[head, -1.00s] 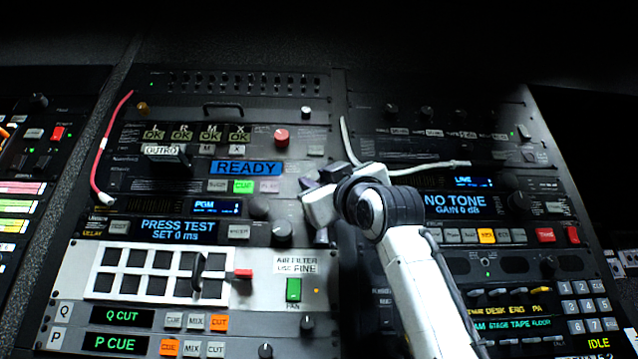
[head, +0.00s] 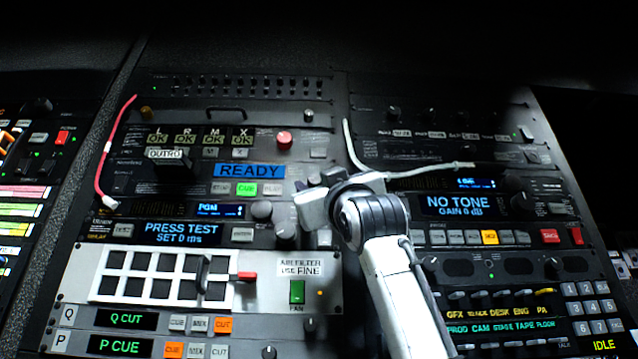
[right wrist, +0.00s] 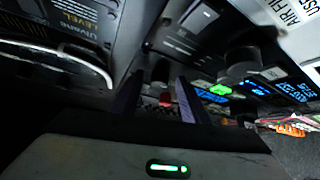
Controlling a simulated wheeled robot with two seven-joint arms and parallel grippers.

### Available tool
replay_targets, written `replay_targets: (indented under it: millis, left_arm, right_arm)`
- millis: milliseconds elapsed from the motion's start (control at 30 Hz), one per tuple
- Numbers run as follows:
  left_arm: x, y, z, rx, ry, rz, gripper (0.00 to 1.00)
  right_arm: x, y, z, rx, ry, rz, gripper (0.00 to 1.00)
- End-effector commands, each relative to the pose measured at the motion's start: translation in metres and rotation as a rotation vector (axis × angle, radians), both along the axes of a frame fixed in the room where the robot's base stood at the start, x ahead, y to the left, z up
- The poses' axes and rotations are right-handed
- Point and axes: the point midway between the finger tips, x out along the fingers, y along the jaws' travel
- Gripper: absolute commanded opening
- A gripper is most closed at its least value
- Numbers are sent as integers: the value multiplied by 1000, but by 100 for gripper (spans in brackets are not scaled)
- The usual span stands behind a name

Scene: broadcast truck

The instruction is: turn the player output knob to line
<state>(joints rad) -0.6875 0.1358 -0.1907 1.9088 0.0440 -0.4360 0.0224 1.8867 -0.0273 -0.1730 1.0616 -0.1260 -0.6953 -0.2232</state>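My right gripper (head: 306,207) is close to the left rack's panel, right of the PGM display (head: 219,210). In the right wrist view its two dark fingers (right wrist: 157,95) are apart, with a small dark knob (right wrist: 160,73) showing between and beyond them. I cannot tell whether they touch it. A larger dark knob (head: 261,211) beside the PGM display stands left of the gripper. No output label is readable, and the gripper hides part of the panel. My left gripper is out of view.
A round knob (head: 285,237) and a green FAN switch (head: 297,291) lie below. A red cable (head: 106,160) hangs at the left.

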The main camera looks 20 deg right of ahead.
Motion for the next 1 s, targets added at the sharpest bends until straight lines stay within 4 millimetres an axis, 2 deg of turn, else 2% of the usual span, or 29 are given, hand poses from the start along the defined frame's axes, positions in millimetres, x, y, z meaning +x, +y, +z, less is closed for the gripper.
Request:
replay_targets:
  millis: [200, 333, 700, 800, 1000]
  left_arm:
    - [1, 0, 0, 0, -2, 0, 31]
    - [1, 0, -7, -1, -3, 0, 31]
    - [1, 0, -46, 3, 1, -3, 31]
    - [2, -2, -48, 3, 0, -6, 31]
    - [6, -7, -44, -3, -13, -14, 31]
  right_arm:
    - [-1, 0, 0, 0, -1, 0, 41]
    - [-7, 0, -7, 0, -3, 0, 41]
    - [-59, -1, -53, -1, -4, 1, 41]
    - [-70, -1, -61, -1, -3, 0, 41]
    - [-79, -1, -67, -1, 0, -1, 41]
